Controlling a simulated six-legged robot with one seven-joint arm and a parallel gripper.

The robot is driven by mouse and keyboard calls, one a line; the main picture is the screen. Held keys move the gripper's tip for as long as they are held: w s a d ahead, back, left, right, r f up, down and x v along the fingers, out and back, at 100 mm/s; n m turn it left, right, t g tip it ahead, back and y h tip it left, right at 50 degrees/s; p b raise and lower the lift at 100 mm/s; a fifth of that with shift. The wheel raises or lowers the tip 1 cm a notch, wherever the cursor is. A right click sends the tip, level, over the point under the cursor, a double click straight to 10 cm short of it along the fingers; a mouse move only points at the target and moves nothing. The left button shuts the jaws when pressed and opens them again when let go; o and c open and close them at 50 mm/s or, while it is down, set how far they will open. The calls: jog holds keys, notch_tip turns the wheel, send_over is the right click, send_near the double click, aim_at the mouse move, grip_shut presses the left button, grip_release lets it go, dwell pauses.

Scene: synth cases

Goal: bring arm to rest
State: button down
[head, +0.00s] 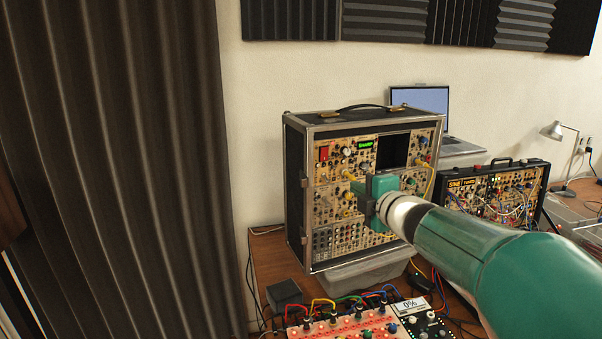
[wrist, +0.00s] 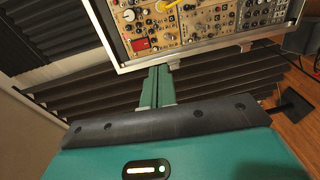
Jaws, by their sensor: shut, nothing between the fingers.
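My arm comes in from the lower right of the head view. My teal gripper (head: 356,187) is in front of the tall synth case (head: 328,263), which it partly covers. In the wrist view my gripper (wrist: 158,72) has its fingers together, with nothing between them. The synth case (wrist: 200,53) shows beyond the fingertips there, with knobs and a red module. I cannot tell how far the fingertips are from its panel.
A smaller synth case (head: 510,190) with patch cables stands at the right, near a laptop (head: 420,100) and a desk lamp (head: 560,135). A red-lit panel (head: 350,327) with cables lies in front. A dark curtain (head: 120,170) hangs at the left.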

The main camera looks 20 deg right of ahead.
jog(key=s+a+f+m+g, duration=0.3)
jog(key=s+m, duration=0.3)
jog(key=s, duration=0.3)
jog(key=s+a+f+m+g+h, duration=0.1)
jog(key=s+a+f+m+g, duration=0.3)
jog(key=s, duration=0.5)
jog(key=s+a+f+m+g+h, duration=0.1)
jog(key=s+a+f+m+g, duration=0.3)
jog(key=s+a+f+m, duration=0.3)
jog(key=s+m, duration=0.2)
jog(key=shift+f+m, duration=0.25)
jog(key=shift+m, duration=0.05)
jog(key=c, duration=2.1)
grip_release()
jog(key=shift+s+d, duration=0.1)
jog(key=shift+s, duration=0.05)
